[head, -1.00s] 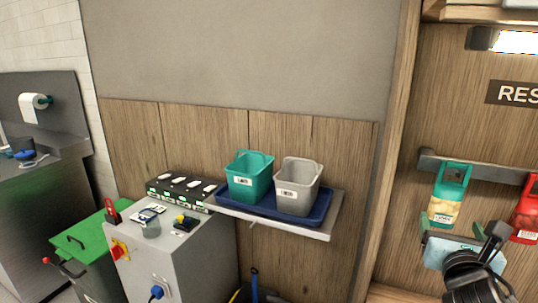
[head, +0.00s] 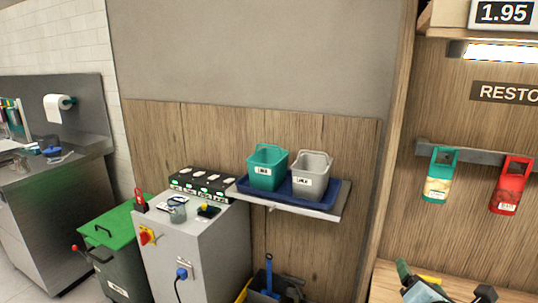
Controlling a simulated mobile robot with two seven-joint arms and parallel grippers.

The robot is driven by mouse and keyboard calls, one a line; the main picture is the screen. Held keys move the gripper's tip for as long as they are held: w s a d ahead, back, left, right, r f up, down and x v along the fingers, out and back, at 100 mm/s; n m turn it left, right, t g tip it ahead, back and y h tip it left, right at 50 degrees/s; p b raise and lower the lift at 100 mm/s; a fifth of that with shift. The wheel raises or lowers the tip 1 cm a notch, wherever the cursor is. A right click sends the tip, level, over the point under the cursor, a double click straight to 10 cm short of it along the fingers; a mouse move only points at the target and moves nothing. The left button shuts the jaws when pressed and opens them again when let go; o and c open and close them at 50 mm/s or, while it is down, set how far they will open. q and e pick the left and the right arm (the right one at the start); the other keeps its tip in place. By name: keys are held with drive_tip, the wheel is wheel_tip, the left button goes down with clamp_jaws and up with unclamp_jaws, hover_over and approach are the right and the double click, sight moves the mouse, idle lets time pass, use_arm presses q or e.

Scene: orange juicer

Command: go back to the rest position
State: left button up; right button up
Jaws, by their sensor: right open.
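My right gripper (head: 445,284) shows at the bottom right edge, its fingers apart, cut off by the frame. My left gripper is out of the picture.
A wall shelf (head: 338,205) bears a blue tray with a green bucket (head: 267,168) and a grey bucket (head: 311,176). A grey cabinet (head: 205,245) with switches and a green-lidded bin (head: 110,232) stand left of it. A wooden counter lies at the lower right.

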drive_tip(key=s+a+f+m+g+y, duration=0.15)
drive_tip(key=s+a+f+m, duration=0.3)
drive_tip(key=f, duration=0.45)
drive_tip(key=s+a+f+m+g+y, duration=0.1)
drive_tip(key=s+a+f+m+y, duration=0.15)
drive_tip(key=s+f+m, duration=0.45)
drive_tip(key=s+a+f+m+g+y, duration=0.15)
drive_tip(key=a+f+m, duration=0.25)
drive_tip(key=f, duration=0.6)
drive_tip(key=s+a+f+m, duration=0.2)
drive_tip(key=s+f+m, duration=0.1)
drive_tip(key=s+m, duration=0.1)
drive_tip(key=s+a+f+m+g+y, duration=0.1)
drive_tip(key=s+a+f+m, duration=0.1)
drive_tip(key=s, duration=0.5)
drive_tip(key=shift+f+m, duration=0.8)
drive_tip(key=shift+m, duration=0.35)
drive_tip(key=shift+d, duration=0.1)
